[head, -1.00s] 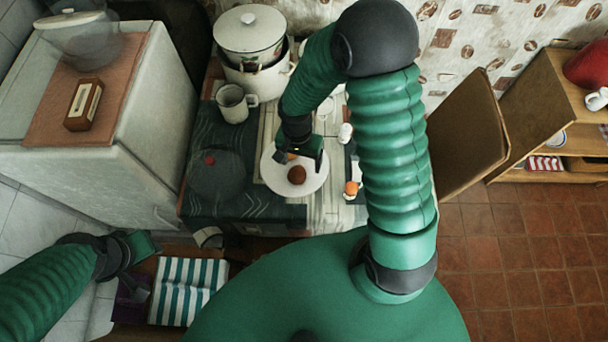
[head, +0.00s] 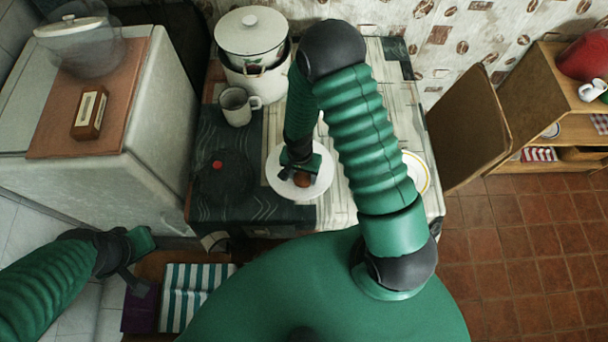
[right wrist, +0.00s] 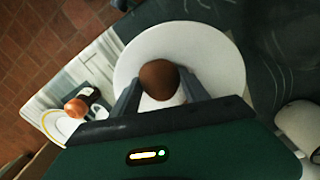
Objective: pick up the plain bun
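The plain bun (head: 302,180) is round and brown and sits over the white plate (head: 283,188) on the table. In the right wrist view the bun (right wrist: 158,79) lies between the two grey fingers of my right gripper (right wrist: 160,82), one finger along each side. I cannot tell whether they press on it. In the head view my right gripper (head: 303,172) is low over the plate and partly hides the bun. My left gripper (head: 136,272) is far off at the lower left; its finger gap is unclear.
A grey mug (head: 237,106) and white enamel pots (head: 250,38) stand behind the plate. A dark round lid with a red knob (head: 217,166) lies left of it. A second plate (head: 416,172) is at the right, partly behind my arm; an orange-topped item (right wrist: 76,106) shows beside it.

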